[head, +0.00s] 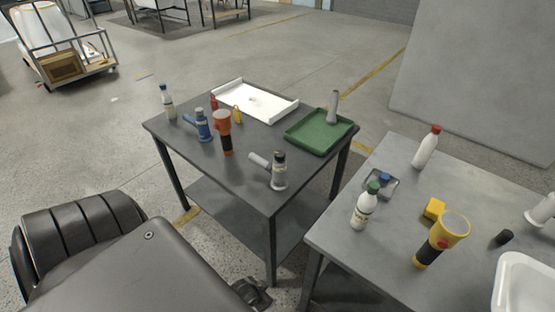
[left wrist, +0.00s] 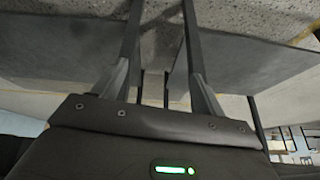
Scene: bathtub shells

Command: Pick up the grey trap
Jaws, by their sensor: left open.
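The grey trap (head: 278,172) stands near the front edge of the dark middle table (head: 225,178). It has an upright grey body, a dark cap and a side pipe pointing left. My left gripper shows in the left wrist view (left wrist: 160,85), with its two fingers apart and nothing between them. The trap does not show in that view. In the head view, a small dark part at the bottom, below the table's front corner, may belong to this gripper; I cannot tell. My right gripper is not in view.
An orange flashlight (head: 223,132), a blue trap (head: 202,126), a bottle (head: 168,102), a white tray (head: 256,100) and a green tray (head: 318,132) share the middle table. The right table (head: 395,235) holds bottles, a yellow flashlight (head: 441,238) and a yellow block (head: 434,209).

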